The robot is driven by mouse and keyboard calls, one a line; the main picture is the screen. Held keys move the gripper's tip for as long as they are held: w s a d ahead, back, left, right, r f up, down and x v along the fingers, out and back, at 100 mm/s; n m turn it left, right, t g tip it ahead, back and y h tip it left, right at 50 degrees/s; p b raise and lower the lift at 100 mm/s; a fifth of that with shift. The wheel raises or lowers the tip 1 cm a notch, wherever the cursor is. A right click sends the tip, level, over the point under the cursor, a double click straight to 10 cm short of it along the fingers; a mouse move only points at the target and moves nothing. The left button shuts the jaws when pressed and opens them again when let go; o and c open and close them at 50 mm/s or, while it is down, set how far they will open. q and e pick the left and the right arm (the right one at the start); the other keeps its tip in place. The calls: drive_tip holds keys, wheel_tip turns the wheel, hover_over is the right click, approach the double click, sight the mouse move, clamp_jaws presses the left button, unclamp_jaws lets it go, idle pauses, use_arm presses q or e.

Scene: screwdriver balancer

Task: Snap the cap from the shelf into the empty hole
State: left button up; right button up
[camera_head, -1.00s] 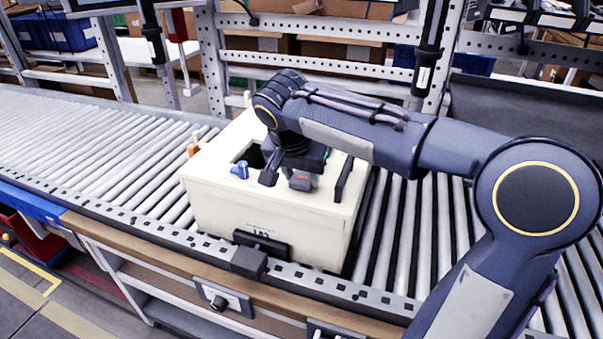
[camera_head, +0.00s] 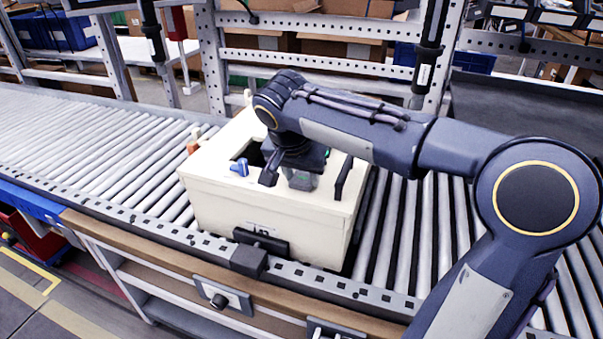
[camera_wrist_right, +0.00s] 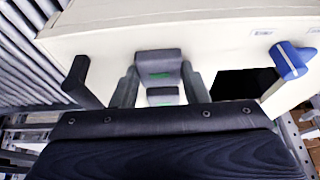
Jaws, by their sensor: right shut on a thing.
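A cream box (camera_head: 270,210) stands on the roller conveyor. My right gripper (camera_head: 292,170) is over its top, with its fingers on either side of a grey cap-like block (camera_head: 301,181). The right wrist view shows the gripper (camera_wrist_right: 160,82) shut on this grey block (camera_wrist_right: 158,62), which has green marks on its face. The block is at the box's panel; how deep it sits is hidden. A dark rectangular opening (camera_wrist_right: 243,84) lies beside a blue knob (camera_wrist_right: 289,62). My left gripper is not in view. I cannot make out a shelf holding a cap.
A black handle (camera_head: 343,177) stands on the box top right of the gripper. The blue knob (camera_head: 239,168) is on the left. A dark clamp-like block (camera_head: 248,262) is at the box's front. The conveyor rollers (camera_head: 90,140) to the left are clear.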

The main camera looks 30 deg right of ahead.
drive_tip(key=shift+f, duration=0.1)
drive_tip(key=o, duration=1.3)
drive_tip(key=shift+f, duration=0.1)
drive_tip(key=shift+o, duration=0.2)
drive_tip(key=p+v, duration=0.1)
drive_tip(key=v, duration=0.7)
